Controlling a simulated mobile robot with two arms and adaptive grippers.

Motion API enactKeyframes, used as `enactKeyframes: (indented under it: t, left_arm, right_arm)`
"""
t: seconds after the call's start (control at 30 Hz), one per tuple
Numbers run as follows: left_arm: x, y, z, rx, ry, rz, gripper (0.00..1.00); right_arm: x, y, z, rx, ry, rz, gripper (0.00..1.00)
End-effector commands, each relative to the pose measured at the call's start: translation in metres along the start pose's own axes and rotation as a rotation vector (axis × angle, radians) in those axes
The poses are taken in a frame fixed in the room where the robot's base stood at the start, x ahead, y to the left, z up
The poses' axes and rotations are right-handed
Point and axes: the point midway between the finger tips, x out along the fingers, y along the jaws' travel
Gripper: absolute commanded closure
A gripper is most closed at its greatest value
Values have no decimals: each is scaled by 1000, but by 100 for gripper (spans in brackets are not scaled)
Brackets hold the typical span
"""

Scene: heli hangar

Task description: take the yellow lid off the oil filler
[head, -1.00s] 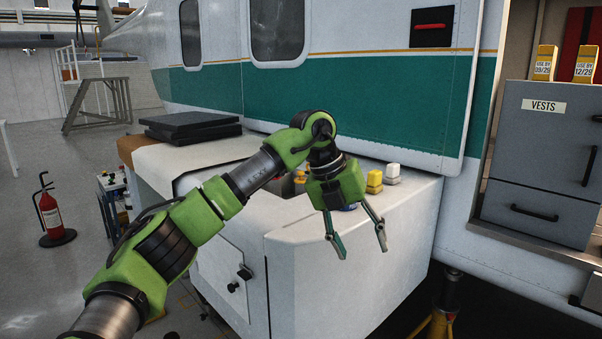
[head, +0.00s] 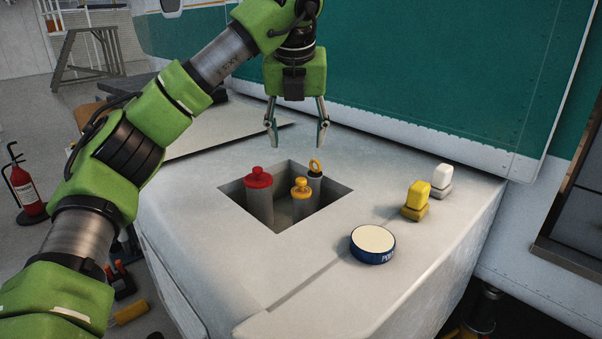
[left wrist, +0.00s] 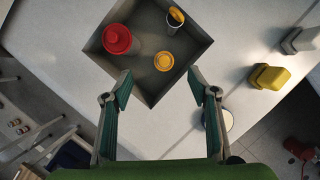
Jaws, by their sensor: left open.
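The yellow lid (head: 300,186) sits on the oil filler, a grey tube (head: 302,208) standing in a square recess in the white sponson top. It also shows in the left wrist view (left wrist: 164,61). My left gripper (head: 297,143) is open and empty, above and behind the recess, fingers pointing down. In the left wrist view its fingers (left wrist: 162,90) frame the recess's near corner. My right gripper is not in view.
A round blue tin with a cream top (head: 373,243) stands right of the recess. A yellow block (head: 416,200) and a white block (head: 441,181) stand farther right. The teal and white helicopter side (head: 430,80) rises behind. The white top around the recess is mostly clear.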

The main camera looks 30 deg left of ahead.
Motion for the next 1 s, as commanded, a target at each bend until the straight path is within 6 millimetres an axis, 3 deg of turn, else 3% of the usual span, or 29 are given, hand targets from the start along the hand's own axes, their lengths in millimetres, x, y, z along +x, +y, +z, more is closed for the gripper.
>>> enactKeyframes:
  t: [0.23, 0.37, 0.47, 0.73, 0.87, 1.0]
  left_arm:
    - [42, 0, 0, 1, 4, 4, 46]
    - [66, 0, -1, 2, 4, 3, 46]
    - [77, 0, -1, 2, 2, 1, 46]
    - [99, -3, -4, 3, 4, 2, 46]
    - [120, -4, -6, 2, 4, 2, 46]
    - [133, -4, -6, 2, 1, 1, 46]
  right_arm:
    - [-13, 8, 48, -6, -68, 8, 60]
    - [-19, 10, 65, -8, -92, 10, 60]
    - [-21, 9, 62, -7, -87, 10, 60]
    - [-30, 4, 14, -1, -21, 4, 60]
    - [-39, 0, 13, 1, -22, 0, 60]
    - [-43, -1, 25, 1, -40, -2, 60]
